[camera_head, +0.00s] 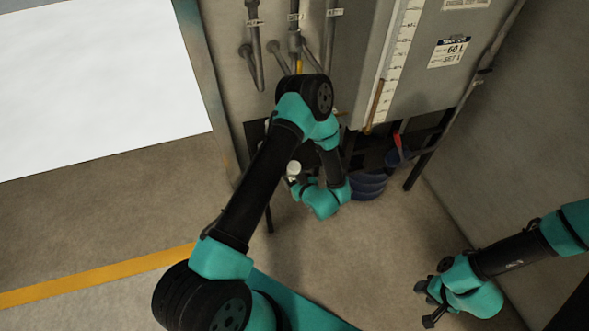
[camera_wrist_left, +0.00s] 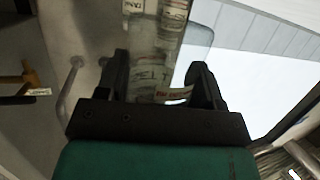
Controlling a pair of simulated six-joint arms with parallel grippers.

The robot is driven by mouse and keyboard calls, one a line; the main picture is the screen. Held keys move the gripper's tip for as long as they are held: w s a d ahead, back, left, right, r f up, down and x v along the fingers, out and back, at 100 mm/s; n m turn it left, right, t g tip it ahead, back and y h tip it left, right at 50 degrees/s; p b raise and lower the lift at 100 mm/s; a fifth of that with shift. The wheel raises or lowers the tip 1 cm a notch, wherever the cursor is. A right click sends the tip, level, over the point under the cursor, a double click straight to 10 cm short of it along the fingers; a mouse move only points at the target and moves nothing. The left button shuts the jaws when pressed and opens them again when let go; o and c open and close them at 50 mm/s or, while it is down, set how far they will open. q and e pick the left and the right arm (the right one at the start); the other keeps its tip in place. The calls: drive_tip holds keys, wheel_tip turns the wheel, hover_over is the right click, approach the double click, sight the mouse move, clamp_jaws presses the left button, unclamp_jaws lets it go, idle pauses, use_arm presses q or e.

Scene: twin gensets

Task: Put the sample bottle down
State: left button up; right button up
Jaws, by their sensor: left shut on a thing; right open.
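The sample bottle is a clear, see-through bottle with labels, and it shows in the left wrist view (camera_wrist_left: 158,72). It sits between the two dark fingers of my left gripper (camera_wrist_left: 165,85), which is shut on it. In the head view a white cap (camera_head: 294,168), apparently the bottle's, shows beside my left wrist. My left arm hides most of the bottle and the left gripper there. I cannot tell what is under the bottle. My right gripper (camera_head: 430,302) is open and empty, low over the floor at the lower right.
A grey tank (camera_head: 432,85) with a level scale and a "60 L" label stands at the back. Under it are a red-handled valve (camera_head: 398,143) and dark blue round containers (camera_head: 368,187). Pipes (camera_head: 257,60) run down the wall. The floor (camera_head: 375,245) between my arms is clear.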

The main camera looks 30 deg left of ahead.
use_arm(q)
drive_tip(key=shift+s+d+r, duration=0.1)
drive_tip(key=shift+s+d, duration=0.45)
drive_tip(key=shift+d, duration=0.05)
drive_tip(key=w+a, duration=0.2)
drive_tip(key=w, duration=0.2)
drive_tip(key=w+a+f, duration=0.1)
drive_tip(key=w+a, duration=0.2)
drive_tip(key=w, duration=0.1)
drive_tip(key=w+a, duration=0.3)
drive_tip(key=w, duration=0.2)
drive_tip(key=shift+f, duration=0.2)
drive_tip(key=shift+w+a+f, duration=0.1)
drive_tip(key=shift+w+a, duration=0.1)
drive_tip(key=shift+w, duration=0.2)
drive_tip(key=shift+f, duration=1.7)
drive_tip(key=shift+f, duration=0.15)
drive_tip(key=o, duration=1)
drive_tip(key=shift+c, duration=0.2)
